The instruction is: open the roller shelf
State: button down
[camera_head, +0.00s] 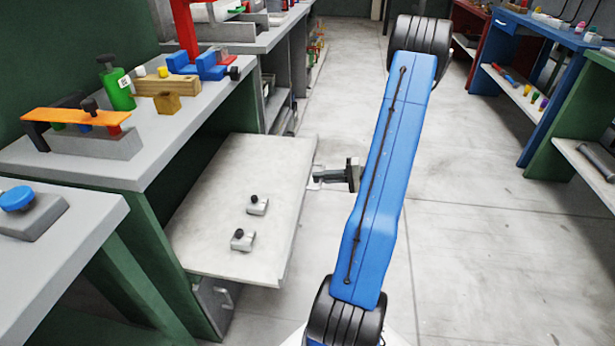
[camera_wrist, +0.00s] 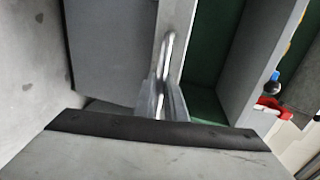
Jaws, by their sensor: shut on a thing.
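The roller shelf (camera_head: 237,185) is a pale grey board that sticks out well past the front of the green-sided workbench at left, over the floor. Two small light blocks with black knobs, a back one (camera_head: 257,204) and a front one (camera_head: 242,239), stand on it. My gripper (camera_head: 317,177) is at the shelf's outer edge, reaching in from the right. In the wrist view, my gripper (camera_wrist: 162,100) is shut on the shelf's metal handle (camera_wrist: 169,45), a thin bright bar. The fingertips hide part of the handle.
The workbench top (camera_head: 165,135) holds a green canister (camera_head: 117,88), an orange-topped fixture (camera_head: 75,121) and blue and wooden blocks. Another bench with a blue knob (camera_head: 17,198) is at lower left. Grey floor (camera_head: 480,240) is clear to the right, before the blue bench (camera_head: 545,100).

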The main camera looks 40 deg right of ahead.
jog(key=shift+v, duration=0.85)
jog(key=shift+f, duration=0.2)
jog(key=c, duration=1.8)
grip_release()
jog(key=v, duration=1.7)
jog(key=shift+s+d, duration=0.15)
jog(key=shift+s, duration=0.05)
